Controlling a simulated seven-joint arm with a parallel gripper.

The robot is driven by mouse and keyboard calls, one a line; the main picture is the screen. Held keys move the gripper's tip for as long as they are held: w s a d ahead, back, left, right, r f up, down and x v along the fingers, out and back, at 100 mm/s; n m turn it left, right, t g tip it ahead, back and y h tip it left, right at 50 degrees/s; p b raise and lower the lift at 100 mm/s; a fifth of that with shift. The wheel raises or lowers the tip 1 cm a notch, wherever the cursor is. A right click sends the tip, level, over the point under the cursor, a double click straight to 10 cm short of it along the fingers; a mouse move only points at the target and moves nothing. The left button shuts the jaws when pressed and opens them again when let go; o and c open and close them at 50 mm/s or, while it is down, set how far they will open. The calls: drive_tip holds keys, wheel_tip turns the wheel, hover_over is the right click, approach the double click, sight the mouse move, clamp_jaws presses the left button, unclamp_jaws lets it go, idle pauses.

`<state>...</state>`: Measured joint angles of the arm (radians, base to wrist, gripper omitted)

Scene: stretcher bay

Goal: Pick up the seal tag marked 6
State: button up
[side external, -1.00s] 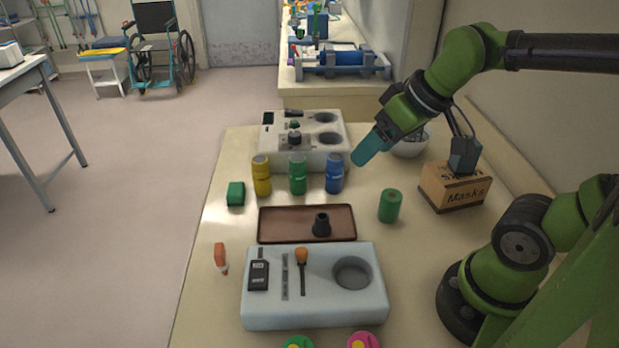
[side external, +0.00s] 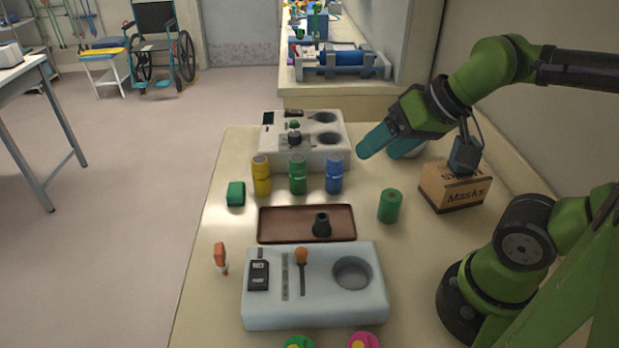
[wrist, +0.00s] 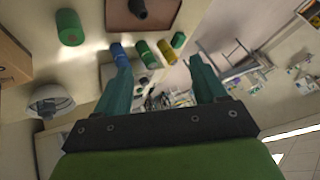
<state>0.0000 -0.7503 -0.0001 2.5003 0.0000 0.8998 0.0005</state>
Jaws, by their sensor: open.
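I cannot make out a tag marked 6 in either view. Two round pieces, one green (side external: 299,343) and one pink (side external: 362,341), each with a yellow centre, are cut off by the bottom edge of the side view; no number is readable on them. My gripper (side external: 384,147) has two teal fingers, apart and empty, above the counter's far right part, right of the blue canister (side external: 335,174). The wrist view also shows my gripper (wrist: 156,60) open, with nothing between its fingertips held.
A brown tray (side external: 280,225) holds a small black piece (side external: 321,224). Yellow (side external: 261,176) and green (side external: 298,175) canisters stand behind it. A green cylinder (side external: 390,206) and masks box (side external: 455,187) stand right. A pale panel block (side external: 320,312) is in front.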

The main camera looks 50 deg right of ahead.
sight(218, 248)
drive_tip(key=shift+c, duration=0.3)
drive_tip(key=w+a+f+m+g+y, duration=0.2)
drive_tip(key=a+f+m+y, duration=0.15)
drive_tip(key=a, duration=0.45)
drive_tip(key=w+a+f+m+g+y, duration=0.2)
drive_tip(key=a+f+m+y, duration=0.1)
drive_tip(key=a+m+y, duration=0.3)
drive_tip(key=w+a+f+m+t, duration=0.1)
drive_tip(key=w+f+m, duration=0.2)
drive_tip(key=m, duration=0.1)
drive_tip(key=w+a+f+m+t, duration=0.1)
drive_tip(key=w+f+m+t, duration=0.1)
drive_tip(key=w+f+m, duration=0.1)
drive_tip(key=w+a+f+m+t+h, duration=0.1)
drive_tip(key=w+f+m+t, duration=0.1)
drive_tip(key=w+f+m, duration=0.1)
drive_tip(key=shift+f+m, duration=0.45)
drive_tip(key=shift+m, duration=0.7)
drive_tip(key=shift+t, duration=0.3)
drive_tip(key=shift+x, duration=3.6)
drive_tip(key=shift+d, duration=0.1)
drive_tip(key=c, duration=1.1)
